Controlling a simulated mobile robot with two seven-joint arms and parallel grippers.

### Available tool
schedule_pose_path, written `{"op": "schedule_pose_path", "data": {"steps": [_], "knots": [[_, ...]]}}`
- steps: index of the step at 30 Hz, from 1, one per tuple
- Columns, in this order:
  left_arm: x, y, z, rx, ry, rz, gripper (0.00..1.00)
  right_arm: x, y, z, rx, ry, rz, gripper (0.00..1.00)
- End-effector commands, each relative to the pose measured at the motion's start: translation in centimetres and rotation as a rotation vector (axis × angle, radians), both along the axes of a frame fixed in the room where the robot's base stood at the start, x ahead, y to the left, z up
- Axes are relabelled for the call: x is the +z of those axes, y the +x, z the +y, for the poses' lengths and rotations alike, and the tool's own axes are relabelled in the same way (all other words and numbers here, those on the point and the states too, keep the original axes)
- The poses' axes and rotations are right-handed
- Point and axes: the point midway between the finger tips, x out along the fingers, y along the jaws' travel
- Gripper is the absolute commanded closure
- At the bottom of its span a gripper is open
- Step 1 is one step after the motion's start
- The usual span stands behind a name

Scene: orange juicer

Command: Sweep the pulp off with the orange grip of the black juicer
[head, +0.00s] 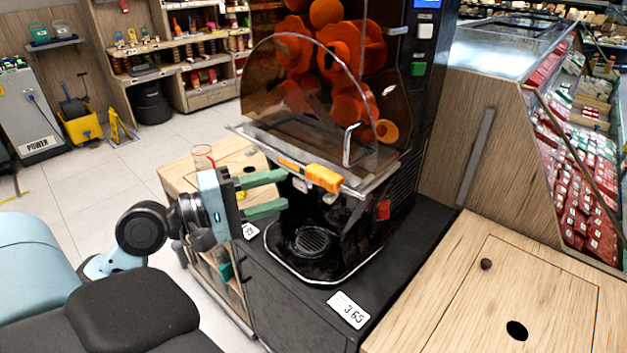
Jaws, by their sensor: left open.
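The black juicer (345,222) stands on a dark counter in the middle of the head view, with a clear curved cover over orange parts and oranges. Its orange grip (322,178) sticks out at the front, below the cover. My left gripper (286,190) comes in from the left with its two green fingers apart, one above the other. Its fingertips are just left of the orange grip, with nothing seen between them. I cannot tell whether they touch the juicer. I cannot make out any pulp. My right gripper is not in view.
A black drip tray (312,241) sits low in the juicer. A price tag (348,310) is at the counter's front edge. A wooden counter (480,300) with a round hole is on the right, and a chilled display (570,150) stands behind it. Open tiled floor lies at the left.

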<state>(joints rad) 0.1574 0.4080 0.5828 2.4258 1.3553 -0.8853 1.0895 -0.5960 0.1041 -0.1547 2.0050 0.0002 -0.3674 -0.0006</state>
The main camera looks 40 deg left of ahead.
Motion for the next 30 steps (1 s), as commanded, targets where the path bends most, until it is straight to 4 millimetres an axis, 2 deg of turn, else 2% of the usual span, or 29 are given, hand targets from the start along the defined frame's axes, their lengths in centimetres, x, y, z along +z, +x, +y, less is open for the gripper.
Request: {"op": "schedule_pose_path", "data": {"steps": [5, 18, 30], "knots": [[0.1, 0.9, -0.5, -0.001, -0.003, -0.003, 0.56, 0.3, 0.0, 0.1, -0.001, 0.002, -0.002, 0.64], [0.1, 6.2, -3.1, -0.001, -0.004, -0.002, 0.56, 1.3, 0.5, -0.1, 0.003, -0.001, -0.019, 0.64], [0.0, 6.9, -3.6, -0.001, -0.002, 0.001, 0.56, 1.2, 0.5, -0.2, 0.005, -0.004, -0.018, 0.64]]}}
